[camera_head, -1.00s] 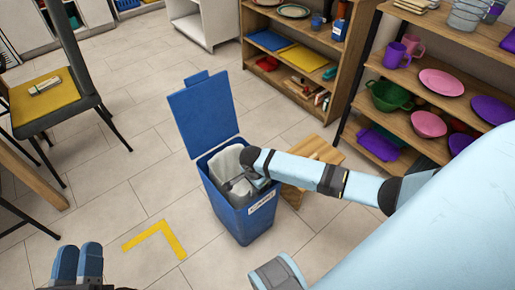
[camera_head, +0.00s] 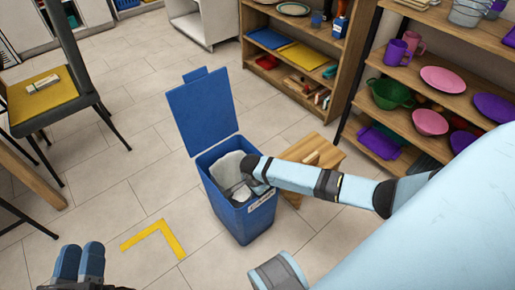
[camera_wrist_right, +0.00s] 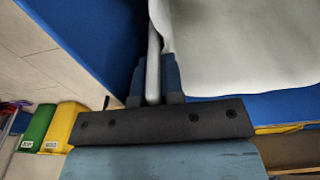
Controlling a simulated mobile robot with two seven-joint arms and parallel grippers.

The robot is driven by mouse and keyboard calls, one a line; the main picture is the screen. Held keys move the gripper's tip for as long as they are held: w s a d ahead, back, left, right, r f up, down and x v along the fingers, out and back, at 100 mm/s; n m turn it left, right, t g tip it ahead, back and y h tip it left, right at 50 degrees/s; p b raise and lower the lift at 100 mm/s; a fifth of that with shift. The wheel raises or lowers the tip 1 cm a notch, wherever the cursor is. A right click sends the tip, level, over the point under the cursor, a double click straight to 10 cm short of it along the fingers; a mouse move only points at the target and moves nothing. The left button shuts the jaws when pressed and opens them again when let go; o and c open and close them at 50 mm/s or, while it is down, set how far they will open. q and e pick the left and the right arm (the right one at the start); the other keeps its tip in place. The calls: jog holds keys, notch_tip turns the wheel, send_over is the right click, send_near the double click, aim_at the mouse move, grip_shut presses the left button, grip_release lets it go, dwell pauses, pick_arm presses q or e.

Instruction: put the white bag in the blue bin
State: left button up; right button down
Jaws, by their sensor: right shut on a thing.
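The blue bin (camera_head: 242,222) stands on the floor with its lid (camera_head: 203,115) raised. The white bag (camera_head: 228,168) is inside the bin's opening, partly covered by my right arm. In the right wrist view the bag (camera_wrist_right: 240,45) fills the upper right, with blue bin walls (camera_wrist_right: 90,30) beside it. My right gripper (camera_wrist_right: 162,75) is shut on an edge of the bag, inside the bin mouth. The head view mostly hides that gripper's fingers. My left gripper (camera_head: 80,262) is at the lower left, away from the bin, its fingers together and empty.
A wooden stool (camera_head: 312,152) stands right behind the bin. Shelves with dishes (camera_head: 440,80) and trays (camera_head: 300,56) stand at the back and right. A chair (camera_head: 45,100) is at the left. A yellow floor mark (camera_head: 160,232) lies on open tiles left of the bin.

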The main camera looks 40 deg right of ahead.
jog(key=c, duration=1.5)
grip_release()
